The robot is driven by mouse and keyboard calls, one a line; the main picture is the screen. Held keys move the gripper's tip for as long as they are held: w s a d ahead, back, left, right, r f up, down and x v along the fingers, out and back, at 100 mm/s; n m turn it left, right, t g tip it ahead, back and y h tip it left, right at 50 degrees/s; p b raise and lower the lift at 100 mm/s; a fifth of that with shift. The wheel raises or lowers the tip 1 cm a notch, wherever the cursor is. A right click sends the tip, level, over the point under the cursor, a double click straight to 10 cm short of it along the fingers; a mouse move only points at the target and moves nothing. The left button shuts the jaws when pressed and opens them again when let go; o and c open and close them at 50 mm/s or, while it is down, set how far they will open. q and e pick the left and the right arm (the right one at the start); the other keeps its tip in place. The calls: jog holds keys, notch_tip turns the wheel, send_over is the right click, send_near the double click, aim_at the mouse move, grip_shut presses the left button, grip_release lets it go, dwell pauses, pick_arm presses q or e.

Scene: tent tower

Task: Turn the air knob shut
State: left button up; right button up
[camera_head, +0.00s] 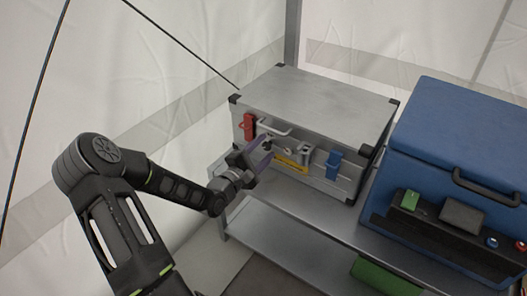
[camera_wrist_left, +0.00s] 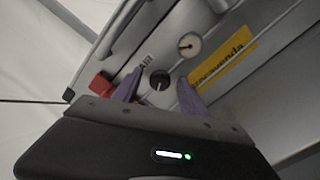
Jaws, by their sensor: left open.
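The air knob (camera_wrist_left: 160,80) is a small dark round knob with a pale pointer line, on the front of a silver metal case (camera_head: 315,106). The word AIR is printed beside it in the left wrist view. My left gripper (camera_head: 264,153) is in front of the case's front face, its purple fingers open. In the left wrist view the gripper (camera_wrist_left: 159,86) has one finger on each side of the knob, and I cannot tell if they touch it. In the head view the gripper largely covers the knob. My right gripper is not in view.
A round gauge (camera_wrist_left: 188,44) and a yellow label (camera_wrist_left: 225,60) are close to the knob. A red latch (camera_head: 248,126), a handle and a blue latch (camera_head: 333,164) are on the case front. A blue box (camera_head: 460,140) stands to the right on the metal shelf (camera_head: 300,215).

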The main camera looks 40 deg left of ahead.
pick_arm(q)
grip_shut()
dwell(0.6)
